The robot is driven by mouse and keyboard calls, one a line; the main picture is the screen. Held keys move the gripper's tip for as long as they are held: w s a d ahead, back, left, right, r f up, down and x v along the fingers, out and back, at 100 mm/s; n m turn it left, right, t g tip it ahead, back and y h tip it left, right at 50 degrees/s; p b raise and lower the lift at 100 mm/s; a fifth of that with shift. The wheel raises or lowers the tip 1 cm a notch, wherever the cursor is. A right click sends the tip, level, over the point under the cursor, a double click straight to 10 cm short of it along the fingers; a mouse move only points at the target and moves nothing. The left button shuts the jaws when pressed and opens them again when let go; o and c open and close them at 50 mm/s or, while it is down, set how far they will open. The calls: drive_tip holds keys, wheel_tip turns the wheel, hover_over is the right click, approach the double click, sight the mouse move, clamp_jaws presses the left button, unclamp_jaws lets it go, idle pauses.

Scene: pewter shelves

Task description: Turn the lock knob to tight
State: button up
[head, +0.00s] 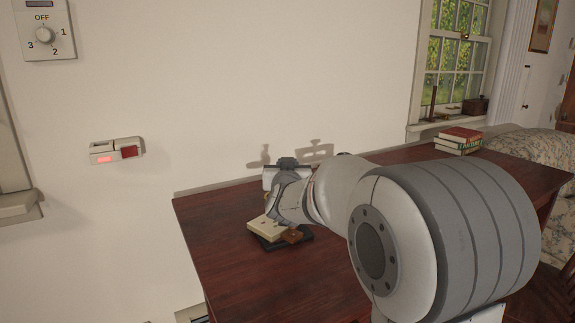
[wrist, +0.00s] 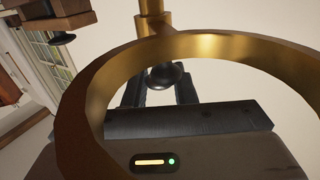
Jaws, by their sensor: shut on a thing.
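In the wrist view, a dark rounded knob (wrist: 168,76), which looks like the lock knob, sits under a brass post (wrist: 154,22). My gripper (wrist: 158,88) has its two dark fingers on either side of the knob and is shut on it. A large brass ring (wrist: 82,95), joined to the post, passes close to the camera and covers part of the gripper. No tight marking can be read, so the knob's setting cannot be told. In the head view, my arm hides the knob.
A cream box on a dark base (head: 267,228) stands on the brown desk (head: 235,275) beside my arm. Books (head: 459,140) lie at the desk's far right. The wall holds a dial (head: 45,36) and a small switch (head: 117,150). The desk's front left is clear.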

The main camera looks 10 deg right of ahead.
drive_tip(key=m+g+h+p, duration=0.1)
drive_tip(key=m+h+p, duration=0.1)
drive_tip(key=h+p, duration=0.1)
drive_tip(key=r+m+g+h+p, duration=0.1)
drive_tip(key=m+h+p, duration=0.1)
drive_tip(key=p, duration=0.4)
drive_tip(key=shift+g+h, duration=0.3)
drive_tip(key=shift+h, duration=0.5)
drive_tip(key=m+g+h+p, duration=0.4)
drive_tip(key=p, duration=0.1)
drive_tip(key=shift+f, duration=0.2)
drive_tip(key=shift+f+m+g+h+p, duration=0.1)
drive_tip(key=shift+m+g+h+p, duration=0.6)
drive_tip(key=shift+g, duration=0.2)
drive_tip(key=shift+f, duration=0.15)
drive_tip(key=o, duration=0.9)
drive_tip(key=shift+s, duration=0.1)
